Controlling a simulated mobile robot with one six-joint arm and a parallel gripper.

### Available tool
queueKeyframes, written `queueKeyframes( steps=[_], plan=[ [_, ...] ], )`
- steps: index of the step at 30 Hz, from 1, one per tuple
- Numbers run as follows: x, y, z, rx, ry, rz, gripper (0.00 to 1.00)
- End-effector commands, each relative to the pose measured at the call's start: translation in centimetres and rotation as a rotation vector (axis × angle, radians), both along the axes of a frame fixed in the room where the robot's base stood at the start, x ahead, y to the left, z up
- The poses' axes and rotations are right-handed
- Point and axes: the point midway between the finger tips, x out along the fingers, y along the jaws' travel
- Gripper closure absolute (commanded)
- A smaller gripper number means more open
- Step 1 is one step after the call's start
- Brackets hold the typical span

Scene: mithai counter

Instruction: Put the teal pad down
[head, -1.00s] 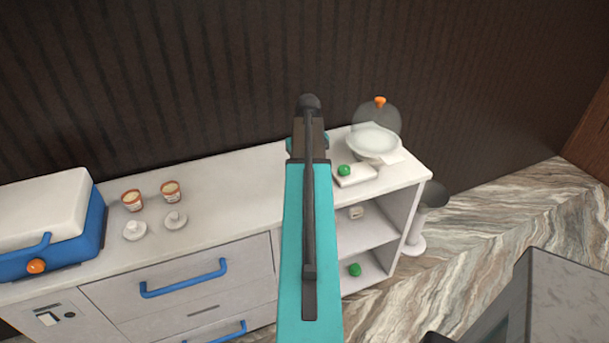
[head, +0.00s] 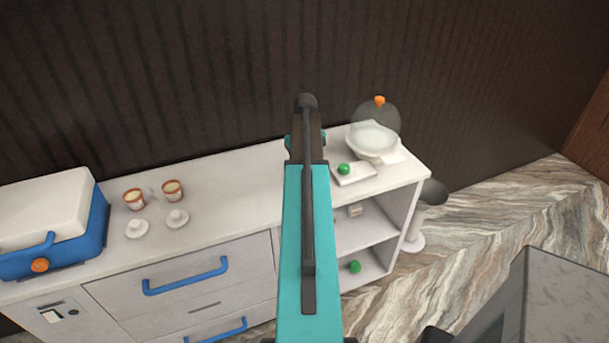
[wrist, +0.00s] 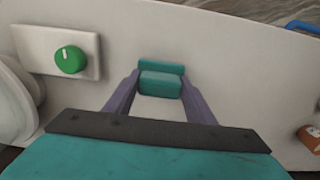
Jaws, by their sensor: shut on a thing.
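The teal pad (wrist: 160,84) shows in the wrist view between the two purple-grey fingers of my gripper (wrist: 160,88). My gripper is shut on it, over the white counter top (wrist: 248,80). I cannot tell whether the pad touches the counter. In the head view my teal arm reaches over the counter (head: 235,180) and hides the pad and the fingers.
A white slab with a green knob (head: 343,169) and a plate under a clear dome (head: 374,138) stand right of my arm. Two cups (head: 173,190), white lids (head: 176,218) and a blue-white box (head: 50,220) are left. Counter between is clear.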

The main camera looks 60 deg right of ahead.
Motion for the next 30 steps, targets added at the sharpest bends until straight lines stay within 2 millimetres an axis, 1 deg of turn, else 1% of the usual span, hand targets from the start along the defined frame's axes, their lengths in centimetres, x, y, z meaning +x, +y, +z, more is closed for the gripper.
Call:
queueKeyframes(
  steps=[6, 9, 23, 24, 26, 27, 30],
  plan=[
    [0.0, 0.1, -1.7, 0.001, 0.000, 0.000, 0.75],
    [0.0, 0.1, -2.3, 0.001, 0.001, 0.000, 0.75],
    [0.0, 0.0, -2.7, 0.000, 0.000, 0.000, 0.75],
    [0.0, 0.0, -2.8, 0.000, 0.000, 0.000, 0.49],
    [0.0, 0.0, -2.7, 0.000, 0.000, 0.001, 0.39],
    [0.0, 0.0, -2.7, 0.000, 0.000, 0.001, 0.32],
    [0.0, 0.1, -2.7, 0.000, 0.000, 0.001, 0.32]
  ],
)
